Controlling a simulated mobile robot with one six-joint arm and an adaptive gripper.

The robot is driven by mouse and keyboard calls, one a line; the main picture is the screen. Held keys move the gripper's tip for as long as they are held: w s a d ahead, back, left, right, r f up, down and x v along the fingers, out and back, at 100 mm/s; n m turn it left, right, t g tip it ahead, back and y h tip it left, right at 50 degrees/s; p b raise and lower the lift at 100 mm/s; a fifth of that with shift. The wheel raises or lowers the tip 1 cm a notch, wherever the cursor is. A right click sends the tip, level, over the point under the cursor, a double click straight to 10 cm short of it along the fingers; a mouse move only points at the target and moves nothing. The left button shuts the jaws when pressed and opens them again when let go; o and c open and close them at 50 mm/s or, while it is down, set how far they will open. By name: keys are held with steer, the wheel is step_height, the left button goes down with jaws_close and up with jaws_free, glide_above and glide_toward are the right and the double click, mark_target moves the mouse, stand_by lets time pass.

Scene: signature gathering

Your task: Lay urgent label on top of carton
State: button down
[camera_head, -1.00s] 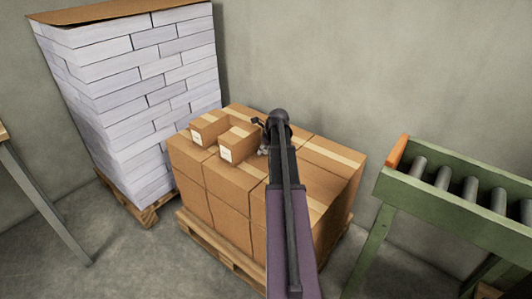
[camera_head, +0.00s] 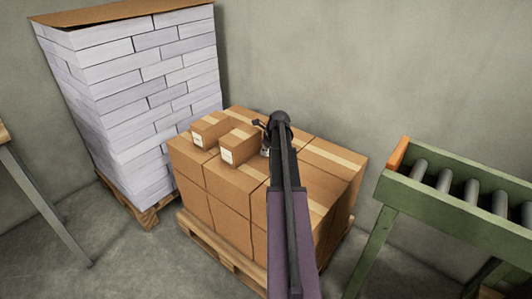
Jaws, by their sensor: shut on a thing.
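Two small brown cartons sit on top of a stack of large brown boxes. The left carton (camera_head: 210,130) and the right carton (camera_head: 240,145) each have a tape strip on top and a white label on the front face. My gripper (camera_head: 264,142) is just right of the right carton, low over the stack and partly hidden by my own arm. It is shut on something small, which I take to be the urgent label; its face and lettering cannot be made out. I cannot tell whether it touches the carton.
The box stack (camera_head: 215,190) stands on a wooden pallet (camera_head: 222,258). A tall stack of white packs (camera_head: 140,90) is at the left on another pallet. A green roller conveyor (camera_head: 450,215) is at the right. Grey walls close off the back.

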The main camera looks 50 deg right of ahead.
steer(key=shift+r, duration=0.1)
step_height(320, 180, up, 3)
steer(key=p, duration=0.3)
steer(key=s+a, duration=0.3)
steer(key=a, duration=0.1)
steer(key=s+a+r+p, duration=0.1)
steer(key=s+a, duration=0.3)
steer(key=s+a+p, duration=0.1)
steer(key=s+a, duration=0.2)
steer(key=s, duration=0.1)
steer(key=shift+a+r, duration=0.4)
steer(key=shift+w+r, duration=0.1)
steer(key=shift+r, duration=0.05)
step_height(320, 180, up, 24)
steer(key=p, duration=2.4)
step_height(320, 180, up, 17)
steer(key=p, duration=1.7)
